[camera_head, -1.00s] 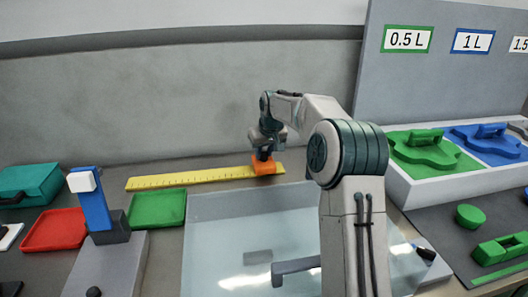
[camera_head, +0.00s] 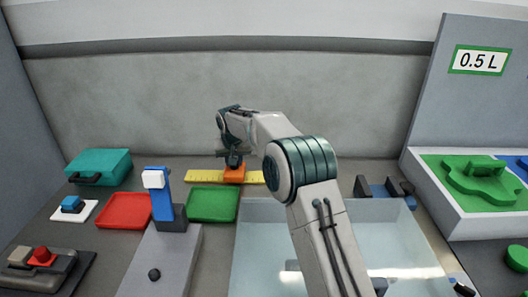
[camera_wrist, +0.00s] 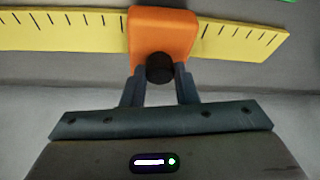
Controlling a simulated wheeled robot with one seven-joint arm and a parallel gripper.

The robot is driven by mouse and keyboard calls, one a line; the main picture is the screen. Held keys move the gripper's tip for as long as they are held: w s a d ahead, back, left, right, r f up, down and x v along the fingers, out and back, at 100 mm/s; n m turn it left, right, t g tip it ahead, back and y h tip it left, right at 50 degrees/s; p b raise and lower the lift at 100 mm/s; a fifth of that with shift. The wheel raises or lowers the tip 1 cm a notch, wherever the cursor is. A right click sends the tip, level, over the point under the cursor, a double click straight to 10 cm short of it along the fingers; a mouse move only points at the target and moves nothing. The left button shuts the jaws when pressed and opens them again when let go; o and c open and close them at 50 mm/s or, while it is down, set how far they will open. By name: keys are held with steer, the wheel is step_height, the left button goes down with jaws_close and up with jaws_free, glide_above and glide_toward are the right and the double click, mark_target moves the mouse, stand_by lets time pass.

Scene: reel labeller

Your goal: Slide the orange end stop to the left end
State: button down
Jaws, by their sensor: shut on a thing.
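The orange end stop (camera_head: 234,175) sits across the yellow ruler (camera_head: 205,177), right of the ruler's middle in the head view. Bare ruler shows on both sides of it. In the wrist view the orange end stop (camera_wrist: 162,35) has a round black knob (camera_wrist: 160,68) on its near face, and the yellow ruler (camera_wrist: 60,30) runs out of view at the left, while its right end shows. My gripper (camera_wrist: 160,84) is shut on the knob, one finger on each side. In the head view my gripper (camera_head: 233,158) partly hides the stop.
A green tray (camera_head: 212,204), a red tray (camera_head: 124,211) and a blue upright post (camera_head: 163,200) stand in front and to the left. A teal box (camera_head: 99,165) is farther left. A clear-walled basin (camera_head: 245,245) lies in front. The grey wall rises behind the ruler.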

steer(key=a+p, duration=0.8)
steer(key=a, duration=0.6)
steer(key=shift+a+p, duration=0.3)
steer(key=shift+a, duration=0.1)
steer(key=shift+a+r, duration=0.1)
steer(key=shift+a, duration=0.05)
steer(key=c, duration=1.1)
jaws_free()
steer(key=shift+a, duration=0.15)
steer(key=shift+s+a, duration=0.1)
steer(key=shift+a, duration=0.05)
steer(key=shift+d, duration=0.35)
steer(key=b+v, duration=0.2)
steer(key=v, duration=1.1)
steer(key=shift+r, duration=0.35)
